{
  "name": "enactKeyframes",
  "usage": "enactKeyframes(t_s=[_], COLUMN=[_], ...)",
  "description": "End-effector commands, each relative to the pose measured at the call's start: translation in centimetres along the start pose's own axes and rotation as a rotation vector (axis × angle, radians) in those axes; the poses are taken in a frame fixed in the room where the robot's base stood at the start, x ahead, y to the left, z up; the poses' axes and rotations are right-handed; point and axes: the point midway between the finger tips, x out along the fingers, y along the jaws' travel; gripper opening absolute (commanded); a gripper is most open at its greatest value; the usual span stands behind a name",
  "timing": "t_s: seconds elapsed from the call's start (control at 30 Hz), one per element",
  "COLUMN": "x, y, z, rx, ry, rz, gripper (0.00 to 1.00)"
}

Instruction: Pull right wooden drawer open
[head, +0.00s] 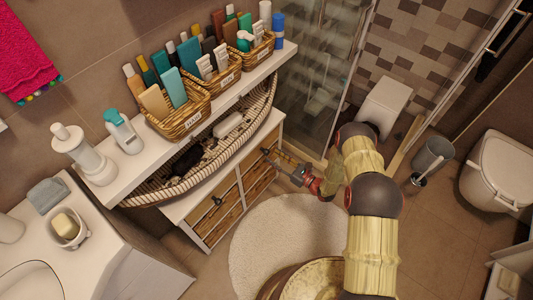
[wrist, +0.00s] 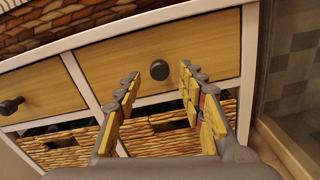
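The right wooden drawer (wrist: 220,40) has a light wood front with a round dark knob (wrist: 160,70) and looks shut. In the wrist view, my gripper (wrist: 158,84) is open, with a finger on each side below the knob. The knob shows between the fingertips, and nothing is held. I cannot tell whether the fingertips touch the drawer front. In the head view, my gripper (head: 280,159) is close to the right part of the white cabinet, and its fingers partly hide the drawer front there.
The left wooden drawer (wrist: 45,90) has its own dark knob (wrist: 11,105). Wicker drawers (wrist: 160,136) are below. A shelf with baskets (head: 183,118) of bottles is above the cabinet. A glass shower panel (head: 312,75) stands to the right. A round rug (head: 262,235) lies in front.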

Motion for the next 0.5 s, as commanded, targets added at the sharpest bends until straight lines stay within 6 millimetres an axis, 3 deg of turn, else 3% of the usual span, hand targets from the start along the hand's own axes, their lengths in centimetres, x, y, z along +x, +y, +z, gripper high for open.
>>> enactKeyframes(t_s=[0.23,0.5], x=[3.9,5.4], y=[0.1,0.1], z=[-0.2,-0.1], rx=[-0.002,0.000], ry=[0.001,0.001], rz=[0.004,0.002], gripper=[0.40,0.40])
